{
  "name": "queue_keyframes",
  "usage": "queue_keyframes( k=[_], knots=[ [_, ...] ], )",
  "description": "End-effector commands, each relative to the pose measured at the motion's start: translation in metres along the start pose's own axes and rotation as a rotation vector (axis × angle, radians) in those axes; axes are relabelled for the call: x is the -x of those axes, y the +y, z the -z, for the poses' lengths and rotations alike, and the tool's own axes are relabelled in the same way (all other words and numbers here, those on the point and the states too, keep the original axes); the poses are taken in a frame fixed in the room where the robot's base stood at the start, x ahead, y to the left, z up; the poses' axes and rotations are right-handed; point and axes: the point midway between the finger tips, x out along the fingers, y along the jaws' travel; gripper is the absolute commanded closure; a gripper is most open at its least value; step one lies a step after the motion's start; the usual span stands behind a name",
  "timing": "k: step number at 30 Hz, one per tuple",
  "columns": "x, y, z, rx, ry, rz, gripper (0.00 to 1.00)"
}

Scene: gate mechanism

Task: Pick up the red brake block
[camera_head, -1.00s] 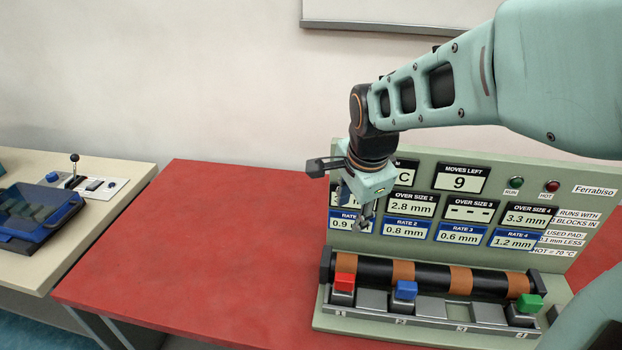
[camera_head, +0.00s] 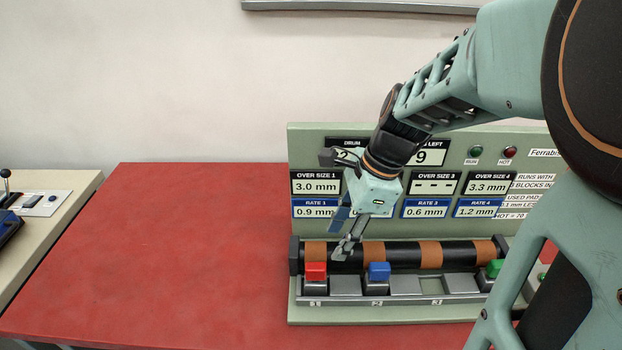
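The red brake block (camera_head: 316,271) sits upright in the slot marked 1 at the left end of the grey tray (camera_head: 405,299), in front of the dark drum (camera_head: 375,254). My gripper (camera_head: 342,252) points down, a little above and to the right of the red block, in front of the drum. It does not appear to touch the block. Its fingers are small in the view, and I cannot tell how far apart they are.
A blue block (camera_head: 379,271) stands in slot 2, close to the right of the red one. A green block (camera_head: 494,268) is at the right end. The upright display panel (camera_head: 300,150) rises behind the drum. The red table top (camera_head: 170,250) is clear to the left.

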Motion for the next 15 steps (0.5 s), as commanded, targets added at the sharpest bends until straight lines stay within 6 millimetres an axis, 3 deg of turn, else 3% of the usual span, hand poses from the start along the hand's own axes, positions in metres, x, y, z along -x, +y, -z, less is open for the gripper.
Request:
queue_keyframes(
  k=[9, 15],
  knots=[
    [-0.007, 0.009, -0.004, -0.093, -0.096, -0.026, 0.61],
    [-0.037, 0.011, -0.007, -0.095, -0.099, -0.030, 0.61]
  ],
)
